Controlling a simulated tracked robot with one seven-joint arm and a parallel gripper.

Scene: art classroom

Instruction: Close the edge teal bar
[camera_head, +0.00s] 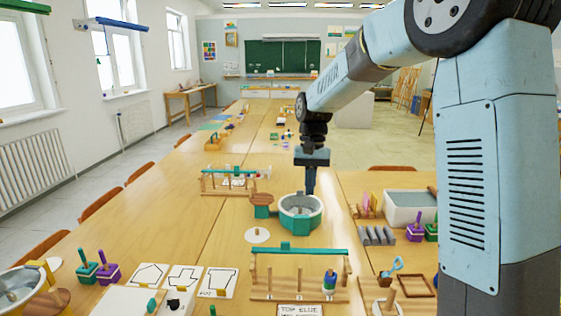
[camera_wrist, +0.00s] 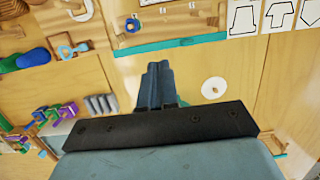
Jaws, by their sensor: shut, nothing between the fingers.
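In the wrist view this teal bar (camera_wrist: 185,43) runs across the top, beyond my fingertips. A second rack farther back carries another teal bar (camera_head: 222,170). Which one is the edge bar I cannot tell. My gripper (camera_head: 310,190) is shut and empty, pointing down above the table by the round teal bowl (camera_head: 300,213). It also shows in the wrist view (camera_wrist: 158,68), apart from the near bar.
A white disc (camera_head: 257,236) lies left of the bowl. Line-drawing cards (camera_head: 184,279) lie left of the near rack. A grey ribbed block (camera_head: 377,236) and a white tub (camera_head: 409,208) stand to the right. Table between bowl and near rack is mostly clear.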

